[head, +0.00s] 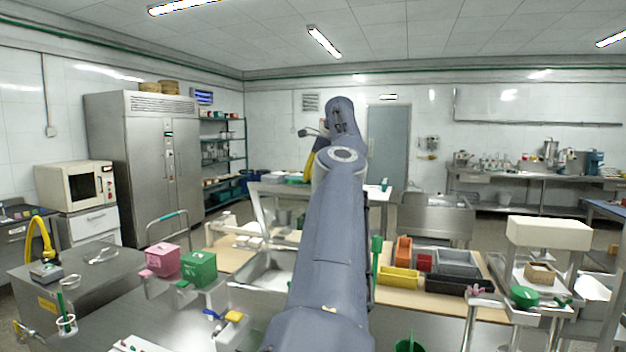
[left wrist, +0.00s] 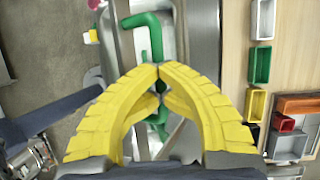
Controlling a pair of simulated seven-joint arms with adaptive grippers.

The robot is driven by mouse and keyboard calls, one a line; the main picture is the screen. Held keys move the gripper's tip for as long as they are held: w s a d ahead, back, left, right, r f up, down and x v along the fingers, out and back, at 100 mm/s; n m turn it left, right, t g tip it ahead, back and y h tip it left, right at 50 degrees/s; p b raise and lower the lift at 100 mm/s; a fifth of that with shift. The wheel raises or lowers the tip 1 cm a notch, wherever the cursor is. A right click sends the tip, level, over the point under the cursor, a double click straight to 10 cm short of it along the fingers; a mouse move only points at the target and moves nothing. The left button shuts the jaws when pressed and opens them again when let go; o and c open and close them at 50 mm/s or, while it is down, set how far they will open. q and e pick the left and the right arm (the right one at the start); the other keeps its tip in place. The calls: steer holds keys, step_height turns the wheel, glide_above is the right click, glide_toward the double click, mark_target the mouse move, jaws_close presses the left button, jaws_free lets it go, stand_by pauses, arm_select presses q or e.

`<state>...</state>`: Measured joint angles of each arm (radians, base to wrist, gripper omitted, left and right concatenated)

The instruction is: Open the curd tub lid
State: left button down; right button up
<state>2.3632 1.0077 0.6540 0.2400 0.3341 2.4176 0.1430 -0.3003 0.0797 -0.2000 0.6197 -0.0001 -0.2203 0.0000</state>
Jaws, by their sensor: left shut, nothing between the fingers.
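My left gripper (head: 310,160) is raised at the middle of the head view, largely hidden by my own arm. In the left wrist view its yellow fingers (left wrist: 160,70) are shut with tips together and nothing between them. A green bent handle (left wrist: 152,35) shows beyond and behind the fingertips, over a metal edge; I cannot tell whether they touch. A green upright handle (head: 376,246) also shows right of my arm in the head view. I cannot clearly make out the curd tub or its lid; my arm hides part of the bench. My right gripper is not in view.
Right of my arm is a wooden board with a yellow bin (head: 398,278), an orange bin (head: 403,250) and grey bins (head: 458,262). A pink box (head: 162,260) and a green box (head: 198,268) stand at the left. A white-topped machine (head: 549,233) stands at the right.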

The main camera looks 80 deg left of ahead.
arm_select(q)
steer(key=shift+w+f, duration=0.2)
steer(key=shift+f, duration=0.1)
steer(key=c, duration=1.9)
jaws_free()
steer(key=shift+w+a+f, duration=0.1)
steer(key=shift+w, duration=0.2)
steer(key=shift+o, duration=2.2)
steer(key=shift+s, duration=0.1)
steer(key=shift+s+r, duration=0.1)
steer(key=shift+r, duration=0.1)
